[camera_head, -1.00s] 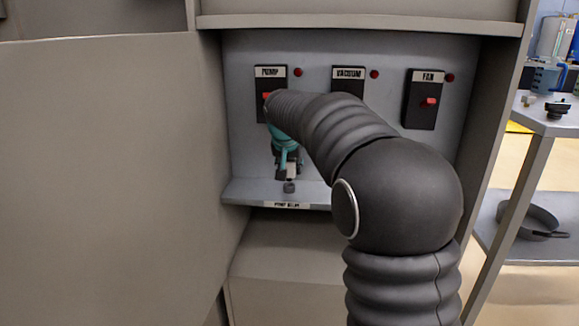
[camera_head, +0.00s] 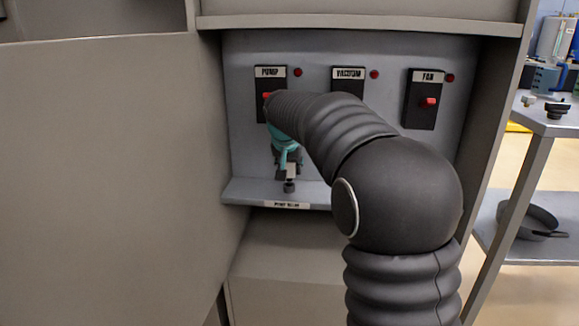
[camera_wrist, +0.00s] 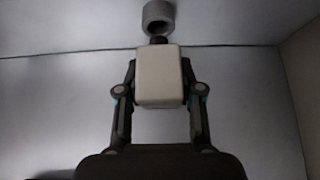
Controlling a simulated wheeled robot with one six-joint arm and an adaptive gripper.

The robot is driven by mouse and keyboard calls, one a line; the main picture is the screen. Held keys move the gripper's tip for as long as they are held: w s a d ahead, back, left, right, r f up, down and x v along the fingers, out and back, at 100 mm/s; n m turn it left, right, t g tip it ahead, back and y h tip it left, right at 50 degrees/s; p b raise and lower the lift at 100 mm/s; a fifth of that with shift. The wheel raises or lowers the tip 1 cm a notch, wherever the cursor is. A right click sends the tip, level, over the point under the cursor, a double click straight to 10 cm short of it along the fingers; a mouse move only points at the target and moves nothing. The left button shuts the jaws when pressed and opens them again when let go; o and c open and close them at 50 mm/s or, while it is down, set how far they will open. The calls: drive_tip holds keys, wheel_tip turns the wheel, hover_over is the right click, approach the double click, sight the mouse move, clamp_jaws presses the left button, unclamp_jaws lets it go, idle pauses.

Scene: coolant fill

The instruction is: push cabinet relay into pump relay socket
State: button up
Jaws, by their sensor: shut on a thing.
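The cabinet relay is a pale beige block (camera_wrist: 159,77) with a short dark plug at its far end. My gripper (camera_wrist: 159,90) is shut on it, one finger on each side. In the head view, the relay (camera_head: 291,171) is at the end of my teal gripper (camera_head: 286,167), above the shelf. The pump relay socket is a small grey ring (camera_head: 289,187) on the shelf, directly below the relay. In the wrist view, the socket ring (camera_wrist: 158,17) lies just beyond the plug, lined up with it. I cannot tell whether plug and ring touch.
The shelf (camera_head: 240,190) has a label on its front edge. Behind are pump (camera_head: 266,80), vacuum (camera_head: 348,73) and fan (camera_head: 422,98) switches with red lamps. Cabinet walls stand close on both sides. A side table (camera_head: 552,120) is outside at right.

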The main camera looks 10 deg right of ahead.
drive_tip(key=shift+f+b, duration=0.95)
drive_tip(key=shift+f, duration=0.4)
drive_tip(key=o, duration=1.2)
drive_tip(key=v, duration=1.2)
